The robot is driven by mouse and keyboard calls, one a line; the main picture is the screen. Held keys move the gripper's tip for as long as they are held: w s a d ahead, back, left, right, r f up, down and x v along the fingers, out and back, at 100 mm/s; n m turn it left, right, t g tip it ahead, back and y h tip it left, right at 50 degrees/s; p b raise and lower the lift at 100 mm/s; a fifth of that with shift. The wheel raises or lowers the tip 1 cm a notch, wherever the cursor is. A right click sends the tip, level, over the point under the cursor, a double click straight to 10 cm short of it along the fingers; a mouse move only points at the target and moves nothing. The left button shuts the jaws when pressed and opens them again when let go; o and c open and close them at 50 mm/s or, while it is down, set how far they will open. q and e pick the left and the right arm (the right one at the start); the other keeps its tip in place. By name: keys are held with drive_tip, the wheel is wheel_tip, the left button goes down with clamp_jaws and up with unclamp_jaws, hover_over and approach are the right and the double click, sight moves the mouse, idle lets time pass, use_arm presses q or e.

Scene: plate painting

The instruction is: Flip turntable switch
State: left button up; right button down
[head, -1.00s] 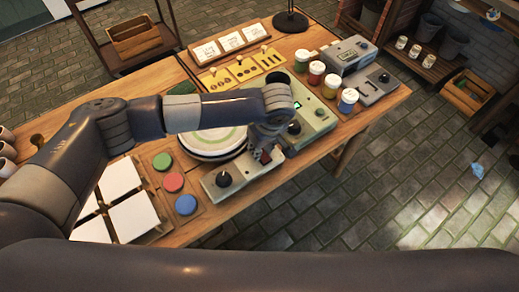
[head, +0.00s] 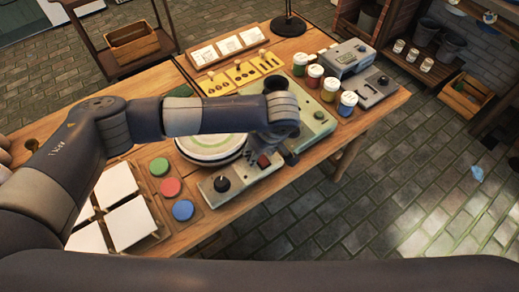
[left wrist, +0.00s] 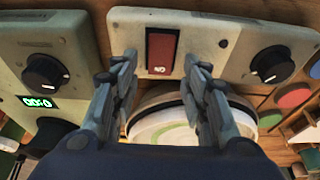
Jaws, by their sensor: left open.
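The turntable control box (head: 240,178) is pale grey, with a black knob (head: 221,184) and a red rocker switch (head: 264,161) near its right end. In the left wrist view the red switch (left wrist: 162,50) is large, with white lettering on its lower end. My left gripper (left wrist: 159,64) is open and empty. Its two fingertips lie on either side of the switch in that view, apparently apart from it. In the head view its fingers are partly hidden by the wrist. A white plate with a green ring (head: 210,150) sits on the turntable behind the box. My right gripper is out of view.
A grey-green device with a lit display (left wrist: 38,102) stands close beside the control box. Paint jars (head: 348,103) stand to the right. Red, green and blue discs (head: 171,187) and white tiles (head: 128,219) lie to the left on the wooden table.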

use_arm(q)
drive_tip(key=v, duration=1.1)
drive_tip(key=shift+r, duration=0.4)
drive_tip(key=shift+d, duration=0.1)
